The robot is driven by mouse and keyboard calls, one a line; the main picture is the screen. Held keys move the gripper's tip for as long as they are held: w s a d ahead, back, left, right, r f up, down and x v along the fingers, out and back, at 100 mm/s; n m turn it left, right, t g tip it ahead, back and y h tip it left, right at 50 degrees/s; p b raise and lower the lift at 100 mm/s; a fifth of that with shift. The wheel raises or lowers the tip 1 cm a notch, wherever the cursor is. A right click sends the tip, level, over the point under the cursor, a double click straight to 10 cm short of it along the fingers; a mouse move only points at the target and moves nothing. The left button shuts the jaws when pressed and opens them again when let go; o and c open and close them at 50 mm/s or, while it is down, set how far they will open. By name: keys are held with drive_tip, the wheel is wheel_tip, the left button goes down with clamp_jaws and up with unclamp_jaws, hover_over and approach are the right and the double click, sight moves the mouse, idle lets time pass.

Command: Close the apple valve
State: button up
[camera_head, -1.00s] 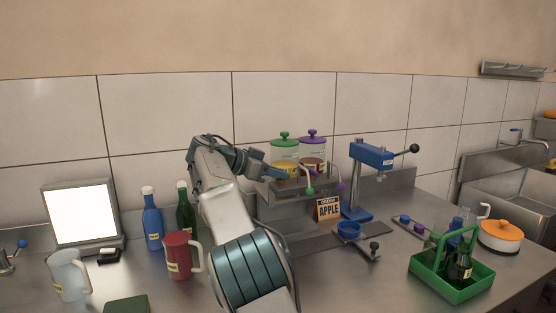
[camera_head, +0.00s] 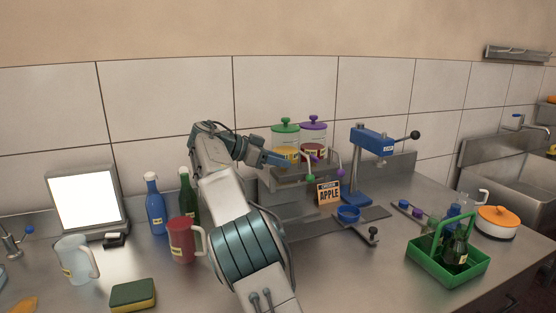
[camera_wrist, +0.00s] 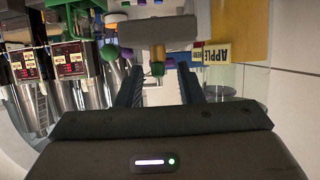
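A green knob (camera_head: 310,178) hangs at the stand's front. My gripper (camera_head: 288,161) reaches in from the left, close to this jar's lower part. In the wrist view my gripper (camera_wrist: 160,72) has its fingers apart, with a small brownish-yellow piece (camera_wrist: 158,68) beyond or between them; contact cannot be told. The sign (camera_wrist: 217,53) appears upside down there. Which part is the apple valve handle is not clear.
A purple-lidded jar (camera_head: 313,136) of red liquid stands right of the green-lidded one. A blue press (camera_head: 371,142) stands further right. A red mug (camera_head: 182,240) and blue bottle (camera_head: 154,205) are left of my arm. A green crate (camera_head: 447,266) sits at the right.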

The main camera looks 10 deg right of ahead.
drive_tip(key=shift+r, duration=0.1)
drive_tip(key=p+v, duration=0.6)
drive_tip(key=v, duration=0.7)
drive_tip(key=shift+a, duration=0.35)
drive_tip(key=s+d+n+g+y, duration=0.1)
drive_tip(key=d+n+y, duration=0.25)
drive_tip(key=d, duration=0.75)
drive_tip(key=s+d+f+n+y, duration=0.2)
drive_tip(key=s+d+n+y, duration=0.15)
drive_tip(key=s+d, duration=0.35)
drive_tip(key=s+a+f+n+y, duration=0.1)
drive_tip(key=s+f, duration=0.4)
drive_tip(key=s, duration=0.5)
drive_tip(key=s+a+f+n+t+y, duration=0.1)
drive_tip(key=s+f+n+y, duration=0.2)
drive_tip(key=s, duration=0.7)
drive_tip(key=s+a+f+n+y+p, duration=0.1)
drive_tip(key=s+a+f+n+y, duration=0.1)
drive_tip(key=s+f+n, duration=0.2)
drive_tip(key=s+f, duration=0.3)
drive_tip(key=s, duration=0.3)
drive_tip(key=shift+s+n, duration=0.3)
drive_tip(key=shift+n, duration=0.1)
